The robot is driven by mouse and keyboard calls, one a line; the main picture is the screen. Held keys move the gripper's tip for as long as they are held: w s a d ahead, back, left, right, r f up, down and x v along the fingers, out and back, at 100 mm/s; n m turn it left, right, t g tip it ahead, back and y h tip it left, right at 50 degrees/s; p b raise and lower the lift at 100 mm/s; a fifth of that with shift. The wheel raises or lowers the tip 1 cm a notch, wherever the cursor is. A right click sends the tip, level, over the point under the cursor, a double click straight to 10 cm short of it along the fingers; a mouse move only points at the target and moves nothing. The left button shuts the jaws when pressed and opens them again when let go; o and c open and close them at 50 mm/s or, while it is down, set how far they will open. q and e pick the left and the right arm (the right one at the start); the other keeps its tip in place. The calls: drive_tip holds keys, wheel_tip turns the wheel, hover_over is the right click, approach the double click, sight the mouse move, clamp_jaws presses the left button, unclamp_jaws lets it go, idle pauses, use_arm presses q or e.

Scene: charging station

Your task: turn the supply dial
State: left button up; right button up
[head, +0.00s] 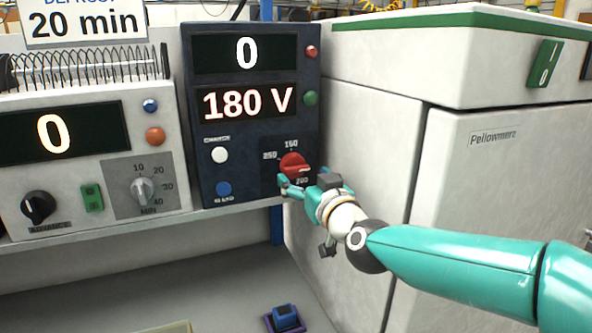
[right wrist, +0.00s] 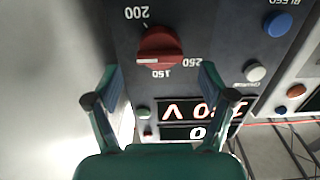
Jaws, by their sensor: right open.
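The supply dial is a red knob (head: 293,165) on the lower right of a dark blue supply unit (head: 255,132), with the marks 150, 200 and 250 around it. The unit's displays read 0 and 180 V. In the right wrist view the dial (right wrist: 160,47) appears upside down, between and just beyond the fingertips. My right gripper (head: 292,187) is open close in front of the dial, partly covering its lower edge. In the right wrist view its fingers (right wrist: 160,74) stand apart with clear space on both sides of the dial; I see no contact. My left gripper is not in view.
A white unit (head: 75,160) with knobs and a 0 display stands left of the supply on the same shelf (head: 130,232). A large pale cabinet (head: 500,190) stands close on the right. A blue button block (head: 286,317) sits below.

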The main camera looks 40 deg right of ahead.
sight(298, 171)
drive_tip(key=x, duration=0.5)
drive_tip(key=c, duration=1.2)
drive_tip(key=shift+o, duration=0.2)
drive_tip(key=shift+f+m+b, duration=0.1)
drive_tip(key=shift+m+b, duration=0.55)
drive_tip(key=shift+m, duration=0.45)
drive_tip(key=shift+m+b, duration=0.85)
drive_tip(key=shift+m, duration=0.95)
